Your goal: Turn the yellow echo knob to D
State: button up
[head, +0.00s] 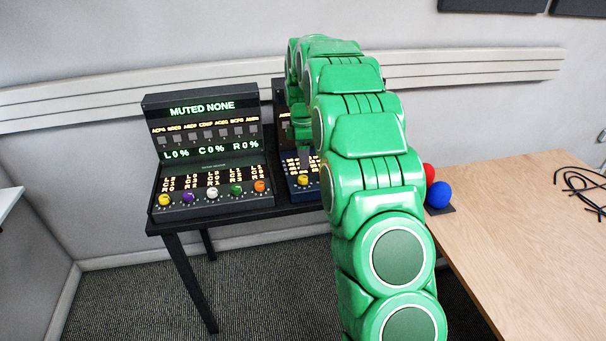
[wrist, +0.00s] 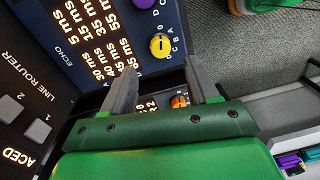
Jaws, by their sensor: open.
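The yellow echo knob (wrist: 160,45) sits on the dark blue panel marked ECHO (wrist: 66,57) in the wrist view, with small letters beside it. I cannot tell which letter its mark faces. My gripper (wrist: 160,65) is open and empty, its two grey fingers apart on either side of the space just below the knob. No finger visibly touches it. In the head view a yellow knob (head: 302,181) shows on the blue panel (head: 294,190), which my green arm partly hides. The fingertips are hard to make out there.
An orange knob (wrist: 179,101) lies between my fingers in the wrist view, and a purple knob (wrist: 145,3) is beyond the yellow one. The mixer (head: 208,150) with several knobs stands left on the black table. Red (head: 429,174) and blue balls (head: 439,194) are right of my arm.

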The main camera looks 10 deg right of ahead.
aim_at(303, 177)
jog(key=f, duration=0.7)
jog(key=shift+s, duration=0.25)
jog(key=c, duration=1)
jog(key=shift+c, duration=0.2)
